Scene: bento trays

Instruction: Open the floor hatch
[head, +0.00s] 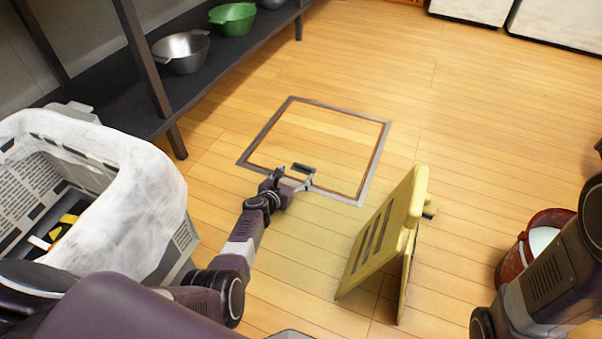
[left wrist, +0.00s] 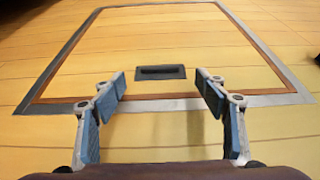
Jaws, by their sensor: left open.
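The floor hatch (head: 335,143) is a square wooden panel in a grey metal frame, flush with the floor and closed. It fills much of the left wrist view (left wrist: 170,45). Its dark recessed handle (left wrist: 161,72) lies near the edge closest to me; in the head view the handle (head: 304,169) shows just past the fingertips. My left gripper (head: 295,178) is over the near edge of the hatch. In the left wrist view the gripper (left wrist: 162,88) is open, with its fingers on either side of the handle and nothing between them. My right gripper is out of view.
A yellow folding floor sign (head: 385,235) stands right of the hatch. A red bucket (head: 515,262) with white contents is at right. The floor beyond the hatch is clear.

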